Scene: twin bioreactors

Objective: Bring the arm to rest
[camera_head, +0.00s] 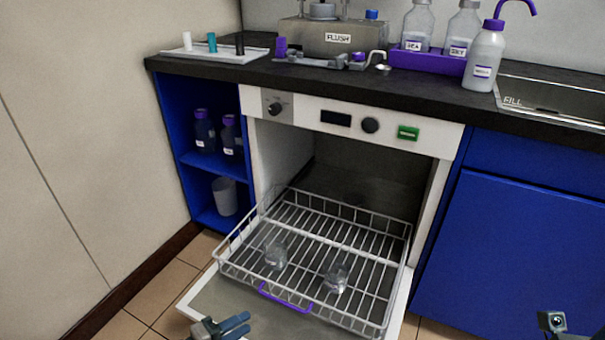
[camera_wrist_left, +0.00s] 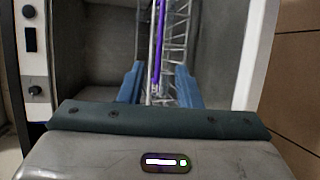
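My left gripper (camera_head: 240,324) is low at the front of the lowered washer door, left of the purple rack handle (camera_head: 284,300). In the left wrist view its two blue fingers (camera_wrist_left: 158,82) stand apart, with nothing held between them. The purple handle (camera_wrist_left: 160,45) runs through the gap between the fingers in that view; the gripper appears clear of it. A small dark and grey part of my right arm shows at the bottom right corner of the head view. Its fingers are out of sight.
The washer door (camera_head: 210,301) is down and the wire rack (camera_head: 340,232) is pulled out, with two clear glass vessels (camera_head: 276,255) (camera_head: 336,278). A blue shelf (camera_head: 203,162) stands left. The counter (camera_head: 420,88) holds bottles and a sink. Floor is free at left.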

